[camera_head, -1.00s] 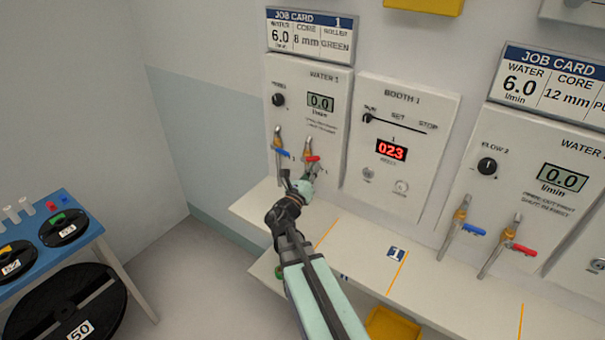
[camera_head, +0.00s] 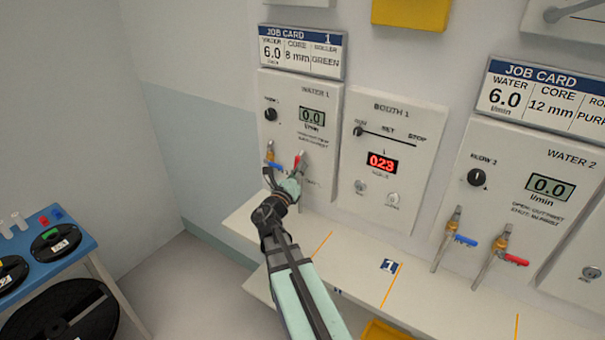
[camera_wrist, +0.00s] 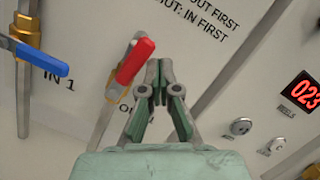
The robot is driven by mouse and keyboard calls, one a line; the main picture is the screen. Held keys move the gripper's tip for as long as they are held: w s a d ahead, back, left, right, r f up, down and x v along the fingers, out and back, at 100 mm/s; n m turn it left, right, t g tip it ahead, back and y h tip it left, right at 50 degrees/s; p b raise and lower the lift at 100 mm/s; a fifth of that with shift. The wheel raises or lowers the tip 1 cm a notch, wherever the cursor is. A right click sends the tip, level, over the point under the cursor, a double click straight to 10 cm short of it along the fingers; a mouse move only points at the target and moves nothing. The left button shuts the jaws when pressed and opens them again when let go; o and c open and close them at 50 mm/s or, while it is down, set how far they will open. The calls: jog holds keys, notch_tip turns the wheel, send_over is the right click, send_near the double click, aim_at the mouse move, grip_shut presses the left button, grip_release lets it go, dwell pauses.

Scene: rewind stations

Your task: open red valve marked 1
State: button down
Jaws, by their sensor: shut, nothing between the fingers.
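The red valve handle (camera_wrist: 136,60) of the Water 1 panel stands steeply tilted, its free end up and to the right, on a brass fitting with a partly hidden label beginning "O". In the head view the red handle (camera_head: 298,160) shows just above my gripper. My gripper (camera_wrist: 159,66) is shut and empty, its fingertips right beside the red handle on its right side; I cannot tell if they touch. The blue valve handle (camera_wrist: 38,62), labelled "IN 1", lies crosswise to its pipe at the left. The Water 1 display (camera_head: 311,117) reads 0.0.
A shelf (camera_head: 345,250) runs below the panels. The Booth 1 panel (camera_head: 395,150) is just right, with a red 023 display. Farther right is the Water 2 panel (camera_head: 525,165) with its own blue and red valves. A blue table (camera_head: 75,246) with spools stands at the left.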

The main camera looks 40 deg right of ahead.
jog(key=shift+w+a+r, duration=0.1)
jog(key=shift+w+r, duration=0.15)
jog(key=shift+w, duration=0.1)
jog(key=shift+w+a+r, duration=0.1)
dwell(0.5)
jog(key=s+a+p, duration=0.6)
jog(key=s+p, duration=0.1)
jog(key=s, duration=0.2)
jog(key=shift+s+a, duration=0.15)
jog(key=shift+a, duration=0.25)
dwell(0.3)
